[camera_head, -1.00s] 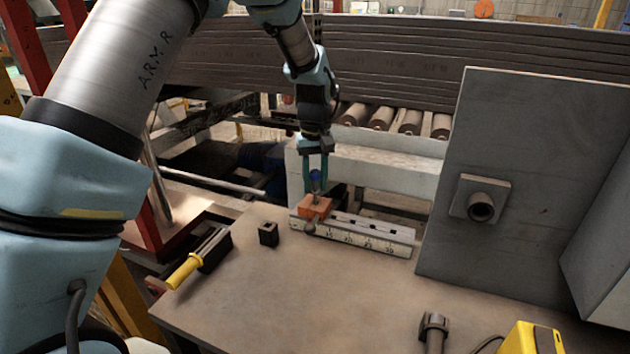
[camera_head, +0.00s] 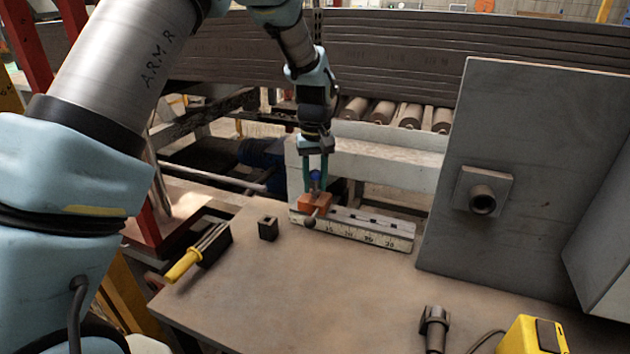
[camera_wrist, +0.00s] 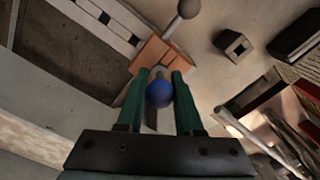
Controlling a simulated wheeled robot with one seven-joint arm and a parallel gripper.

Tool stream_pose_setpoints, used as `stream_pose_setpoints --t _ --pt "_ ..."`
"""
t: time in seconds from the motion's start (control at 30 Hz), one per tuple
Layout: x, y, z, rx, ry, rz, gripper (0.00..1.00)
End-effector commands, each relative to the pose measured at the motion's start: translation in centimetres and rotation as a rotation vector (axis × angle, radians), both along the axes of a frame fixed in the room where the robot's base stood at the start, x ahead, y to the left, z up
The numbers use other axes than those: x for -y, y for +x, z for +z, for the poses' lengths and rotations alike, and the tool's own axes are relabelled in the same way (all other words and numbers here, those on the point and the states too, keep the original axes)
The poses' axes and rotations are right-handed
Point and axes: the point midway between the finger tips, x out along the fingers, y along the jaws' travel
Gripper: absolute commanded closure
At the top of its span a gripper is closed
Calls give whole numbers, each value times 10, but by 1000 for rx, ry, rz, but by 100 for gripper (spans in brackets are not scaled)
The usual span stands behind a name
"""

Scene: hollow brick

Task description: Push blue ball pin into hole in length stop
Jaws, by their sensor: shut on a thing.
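The blue ball pin (camera_head: 316,178) is held between the two green fingers of my gripper (camera_head: 315,180); its blue ball (camera_wrist: 160,94) also shows between the fingertips in the wrist view. The length stop, an orange block (camera_head: 315,202) with a dark ball-ended lever, sits at the left end of the numbered rail (camera_head: 370,232). The gripper points down right over the orange block, which also shows past the ball in the wrist view (camera_wrist: 150,57). The pin's lower end and the hole are hidden, so I cannot tell how deep the pin sits.
A small dark square block (camera_head: 268,228) stands left of the rail. A yellow-handled tool in a dark holder (camera_head: 205,250) lies farther left. An upright grey plate (camera_head: 530,170) with a socket stands at right.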

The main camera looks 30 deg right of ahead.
Motion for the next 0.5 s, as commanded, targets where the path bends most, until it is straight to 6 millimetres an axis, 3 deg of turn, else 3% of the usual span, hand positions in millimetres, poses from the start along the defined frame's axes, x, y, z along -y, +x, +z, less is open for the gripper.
stream_pose_setpoints --t 0.5 --pt "0 0 -7 0 0 0 100"
